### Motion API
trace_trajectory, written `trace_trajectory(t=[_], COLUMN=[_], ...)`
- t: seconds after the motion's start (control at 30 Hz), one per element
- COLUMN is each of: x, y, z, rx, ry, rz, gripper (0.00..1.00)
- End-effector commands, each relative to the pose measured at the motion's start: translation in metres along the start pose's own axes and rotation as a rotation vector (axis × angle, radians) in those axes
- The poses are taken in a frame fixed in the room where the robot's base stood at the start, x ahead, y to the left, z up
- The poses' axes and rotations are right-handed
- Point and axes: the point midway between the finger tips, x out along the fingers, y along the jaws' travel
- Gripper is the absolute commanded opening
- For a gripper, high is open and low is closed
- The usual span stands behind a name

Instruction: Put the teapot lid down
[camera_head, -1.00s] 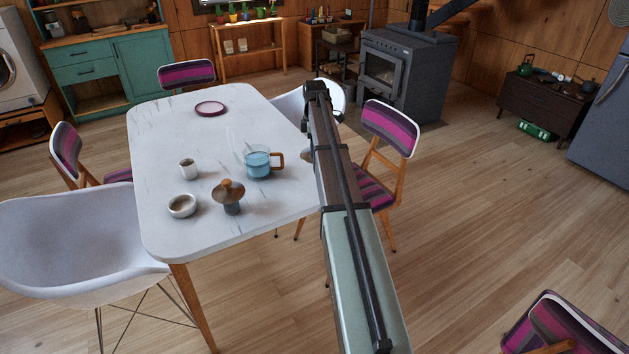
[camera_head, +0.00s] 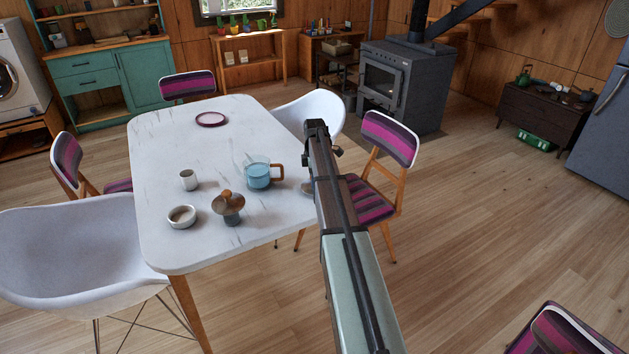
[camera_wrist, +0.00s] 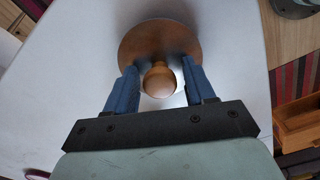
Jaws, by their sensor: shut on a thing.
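The teapot lid (camera_wrist: 132,43), a brown disc with a round wooden knob (camera_wrist: 160,80), is between my gripper's (camera_wrist: 160,78) blue fingers in the wrist view. The fingers stand on either side of the knob, shut on the lid. In the head view my arm hides the gripper and most of the lid; a brown sliver of it (camera_head: 306,188) shows left of the arm, low over the right side of the white table (camera_head: 185,242). I cannot tell whether it touches the table. A glass vessel with blue contents (camera_head: 257,176) and wooden handle stands left of it.
A grey piece with a brown knobbed top (camera_head: 228,204), a small bowl (camera_head: 181,217), a white cup (camera_head: 188,180) and a plum ring-shaped dish (camera_head: 211,119) are on the table. A striped chair (camera_head: 390,137) stands close right of the table. The table's near right part looks clear.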

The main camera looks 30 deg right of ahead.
Motion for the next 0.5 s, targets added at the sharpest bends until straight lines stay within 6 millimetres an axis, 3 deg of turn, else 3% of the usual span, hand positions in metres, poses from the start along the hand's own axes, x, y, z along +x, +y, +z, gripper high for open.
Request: trace_trajectory(t=[0.1, 0.47, 0.5], x=[0.0085, 0.0109, 0.0107], y=[-0.0003, -0.0002, -0.0002], z=[0.0, 0.0, 0.0], rx=[0.0, 0.0, 0.0], ry=[0.0, 0.0, 0.0], rz=[-0.001, -0.001, -0.001], gripper=[0.24, 0.24, 0.57])
